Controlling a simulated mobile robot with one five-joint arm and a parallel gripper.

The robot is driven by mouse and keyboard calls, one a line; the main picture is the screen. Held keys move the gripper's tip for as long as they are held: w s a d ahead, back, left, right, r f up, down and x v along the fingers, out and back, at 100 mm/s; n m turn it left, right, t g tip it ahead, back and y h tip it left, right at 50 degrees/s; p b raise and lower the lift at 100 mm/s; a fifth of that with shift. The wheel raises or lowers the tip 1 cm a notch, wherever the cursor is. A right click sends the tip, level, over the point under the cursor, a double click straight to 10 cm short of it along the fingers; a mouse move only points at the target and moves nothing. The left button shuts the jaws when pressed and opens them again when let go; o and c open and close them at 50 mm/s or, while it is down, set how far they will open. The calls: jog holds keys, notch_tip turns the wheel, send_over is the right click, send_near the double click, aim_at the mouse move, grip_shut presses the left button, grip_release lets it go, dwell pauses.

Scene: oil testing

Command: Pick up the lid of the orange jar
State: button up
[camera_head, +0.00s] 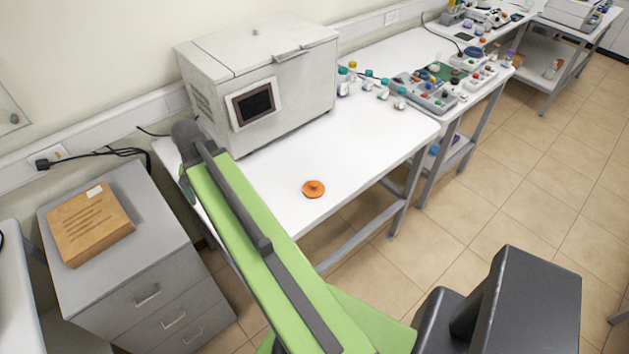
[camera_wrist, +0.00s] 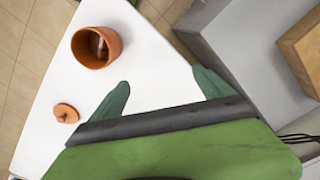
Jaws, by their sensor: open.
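The orange lid (camera_head: 313,189) lies flat on the white table near its front edge, with a small knob on top. It also shows in the wrist view (camera_wrist: 66,114), left of my gripper. The orange jar (camera_wrist: 84,51) stands uncovered at the upper left of the wrist view, with something partly visible inside. I do not see the jar in the head view, where my green arm covers part of the table. My gripper (camera_wrist: 162,77) has its two teal fingers spread, with nothing between them. In the head view only a bit of a teal finger shows beside the arm's end.
A large white machine with a dark screen (camera_head: 254,105) stands at the back of the table (camera_head: 370,140). Several small bottles and a device panel (camera_head: 425,94) are to the right. Table around the lid is clear.

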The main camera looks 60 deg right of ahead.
jog(key=shift+o, duration=0.3)
jog(key=s+d+r+m+p, duration=0.1)
jog(key=s+d+r+m, duration=0.1)
jog(key=d, duration=0.6)
jog(key=s+d+r+m+p, duration=0.2)
jog(key=s+d+r+m, duration=0.1)
jog(key=s+d+m, duration=0.2)
jog(key=d, duration=0.2)
jog(key=shift+s+d, duration=0.3)
jog(key=shift+d, duration=0.1)
jog(key=m+p, duration=0.3)
jog(key=m, duration=0.4)
send_near(314, 184)
notch_tip(314, 184, down, 10)
jog(key=b, duration=1.8)
jog(key=shift+d+f, duration=0.1)
jog(key=shift+f, duration=0.1)
jog(key=shift+r, duration=0.2)
jog(key=c, duration=1.4)
